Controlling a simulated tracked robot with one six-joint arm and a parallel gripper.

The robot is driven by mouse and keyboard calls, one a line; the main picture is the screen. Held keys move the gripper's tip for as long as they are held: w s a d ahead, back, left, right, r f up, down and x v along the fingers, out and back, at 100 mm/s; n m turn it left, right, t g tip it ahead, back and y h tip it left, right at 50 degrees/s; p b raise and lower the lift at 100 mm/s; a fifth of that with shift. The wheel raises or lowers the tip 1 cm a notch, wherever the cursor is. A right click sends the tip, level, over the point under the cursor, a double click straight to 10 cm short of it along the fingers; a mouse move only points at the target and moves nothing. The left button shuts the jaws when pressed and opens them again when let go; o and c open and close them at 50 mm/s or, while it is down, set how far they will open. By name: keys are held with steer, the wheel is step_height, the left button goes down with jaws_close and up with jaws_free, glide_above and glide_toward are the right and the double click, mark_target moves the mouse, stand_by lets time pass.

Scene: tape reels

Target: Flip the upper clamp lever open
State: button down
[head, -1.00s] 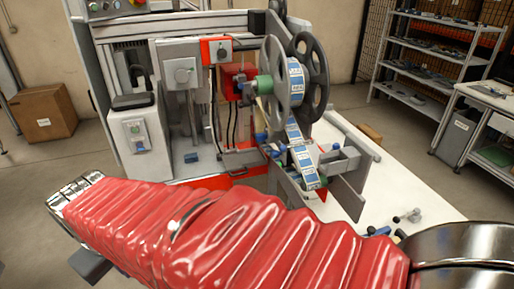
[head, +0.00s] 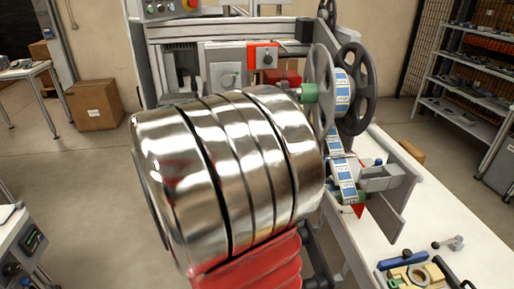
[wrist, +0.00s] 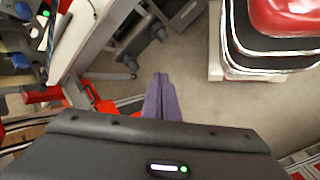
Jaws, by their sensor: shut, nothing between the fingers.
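My gripper (wrist: 158,97) shows in the wrist view as two purple-grey fingers, pressed together and empty, pointing over the floor. It touches nothing that I can make out. The labelling machine (head: 224,75) stands ahead in the head view, with a grey reel (head: 357,90) and a strip of blue-and-white labels (head: 345,175) at its right. I cannot pick out the upper clamp lever in either view. My arm's chrome rings and red sleeve hide the machine's lower middle. My gripper is not visible in the head view.
A white worktop (head: 440,225) right of the machine holds a blue-handled tool (head: 402,261) and small parts. A cardboard box (head: 96,106) stands on the floor at left. Metal shelves (head: 465,75) stand at the back right. Red machine parts (wrist: 98,102) lie left of the fingers.

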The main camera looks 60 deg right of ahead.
steer(key=s+d+r+g+h, duration=0.2)
steer(key=s+d+g, duration=0.15)
steer(key=d, duration=0.95)
steer(key=d+r+g+h, duration=0.3)
steer(key=d+r, duration=0.1)
steer(key=r, duration=0.4)
steer(key=shift+d+r+g, duration=0.25)
steer(key=shift+r+g, duration=0.1)
steer(key=shift+r, duration=0.05)
steer(key=s+d, duration=0.4)
steer(key=s, duration=0.6)
steer(key=shift+s+d+f, duration=0.2)
steer(key=shift+d+f, duration=0.05)
steer(key=shift+d, duration=0.15)
steer(key=shift+s+r, duration=0.1)
steer(key=shift+s, duration=0.05)
